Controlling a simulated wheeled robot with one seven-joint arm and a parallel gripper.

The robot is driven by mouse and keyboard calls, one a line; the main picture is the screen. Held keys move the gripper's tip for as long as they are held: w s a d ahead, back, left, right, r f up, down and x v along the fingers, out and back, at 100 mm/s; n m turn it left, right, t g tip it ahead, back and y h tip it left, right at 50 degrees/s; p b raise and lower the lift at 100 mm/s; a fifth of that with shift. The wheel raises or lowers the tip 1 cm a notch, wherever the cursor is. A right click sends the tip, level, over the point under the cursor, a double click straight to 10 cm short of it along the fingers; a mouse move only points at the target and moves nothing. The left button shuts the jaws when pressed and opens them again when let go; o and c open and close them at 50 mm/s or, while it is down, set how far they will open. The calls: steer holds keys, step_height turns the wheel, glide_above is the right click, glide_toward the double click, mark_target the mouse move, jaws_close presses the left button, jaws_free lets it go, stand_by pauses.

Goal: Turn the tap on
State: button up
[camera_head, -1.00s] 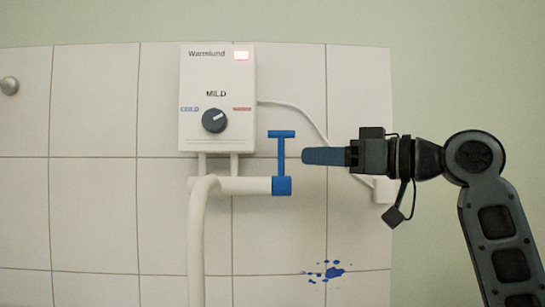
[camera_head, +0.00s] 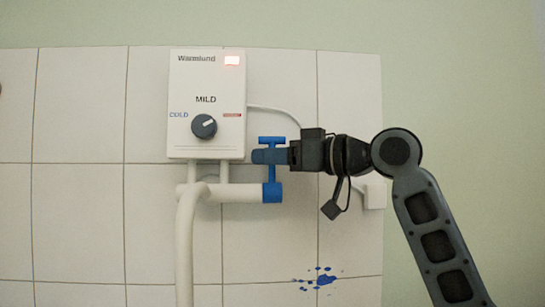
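The tap is a blue T-shaped handle (camera_head: 272,174) on a blue collar at the right end of a white horizontal pipe (camera_head: 240,191). The handle stands upright, with its short crossbar on top. My gripper (camera_head: 268,156) comes in from the right, level with the handle's upper stem just below the crossbar. Its blue fingers overlap the stem in the picture, with the tips a little left of it. I cannot tell whether they touch or grip the stem, or how far apart the fingers are.
A white water heater (camera_head: 206,105) with a dark knob (camera_head: 204,126) hangs above the pipe. A white hose (camera_head: 185,250) bends down at the left. A cable (camera_head: 275,110) runs to a white wall box (camera_head: 375,193). Blue splashes (camera_head: 324,280) mark the tiles below.

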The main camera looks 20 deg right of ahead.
jaws_close()
stand_by(0.4)
steer(key=b, duration=0.1)
steer(key=s+n+y+b, duration=0.1)
steer(key=b, duration=0.1)
steer(key=shift+a+f+n+t, duration=0.2)
steer(key=shift+f+n+t, duration=0.1)
steer(key=shift+f, duration=0.1)
steer(key=shift+s+a+n+t+b, duration=0.1)
steer(key=shift+s+n+t+b, duration=0.25)
steer(key=shift+n+b, duration=0.45)
steer(key=shift+s+r+y+b, duration=0.2)
steer(key=shift+y+b, duration=0.25)
steer(key=shift+y, duration=0.05)
